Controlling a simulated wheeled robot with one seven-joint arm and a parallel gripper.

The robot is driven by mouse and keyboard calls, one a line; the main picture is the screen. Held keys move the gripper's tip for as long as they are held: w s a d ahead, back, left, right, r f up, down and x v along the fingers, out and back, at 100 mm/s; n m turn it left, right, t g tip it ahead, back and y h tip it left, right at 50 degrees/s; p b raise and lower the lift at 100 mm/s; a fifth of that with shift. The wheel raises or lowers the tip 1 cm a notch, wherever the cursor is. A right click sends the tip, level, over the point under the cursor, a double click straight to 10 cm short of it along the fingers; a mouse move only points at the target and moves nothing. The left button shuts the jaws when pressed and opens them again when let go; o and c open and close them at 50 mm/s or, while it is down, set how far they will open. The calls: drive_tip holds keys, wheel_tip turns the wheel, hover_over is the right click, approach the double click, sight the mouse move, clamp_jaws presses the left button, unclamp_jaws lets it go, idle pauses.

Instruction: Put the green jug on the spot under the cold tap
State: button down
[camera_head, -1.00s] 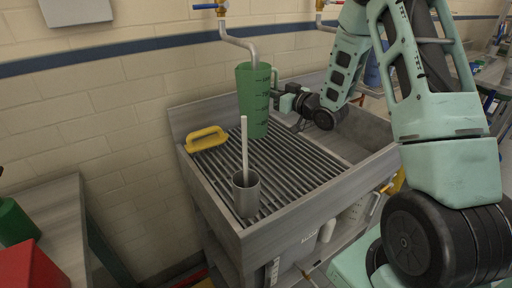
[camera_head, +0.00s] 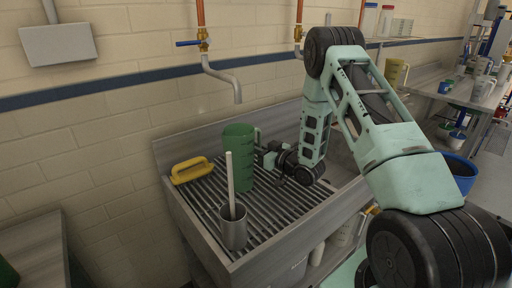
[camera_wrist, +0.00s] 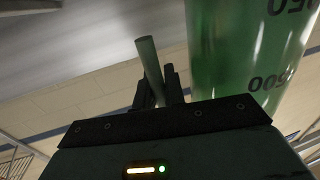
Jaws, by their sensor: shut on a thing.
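The green jug (camera_head: 238,160) is upright over the slatted drainer of the sink unit (camera_head: 285,203). It is tall, with a handle on its right side. My gripper (camera_head: 265,158) is at the jug's right side, shut on the handle. In the wrist view the green jug (camera_wrist: 245,50) with black volume marks fills the upper right, and the handle passes between my gripper's fingers (camera_wrist: 158,85). The tap with the blue lever (camera_head: 203,43) has a spout that ends just above the jug's rim. Whether the jug's base touches the slats is hard to tell.
A yellow-handled tool (camera_head: 192,169) lies at the drainer's left back. A metal cup (camera_head: 233,228) with a pale rod stands at the front, close to the jug. A second tap (camera_head: 298,35) is further right. A blue bucket (camera_head: 461,172) stands at the right.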

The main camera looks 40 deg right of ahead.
drive_tip(key=shift+f, duration=0.15)
drive_tip(key=c, duration=1.5)
unclamp_jaws()
drive_tip(key=shift+b+v, duration=1.55)
drive_tip(key=shift+v, duration=4.45)
drive_tip(key=shift+r, duration=0.25)
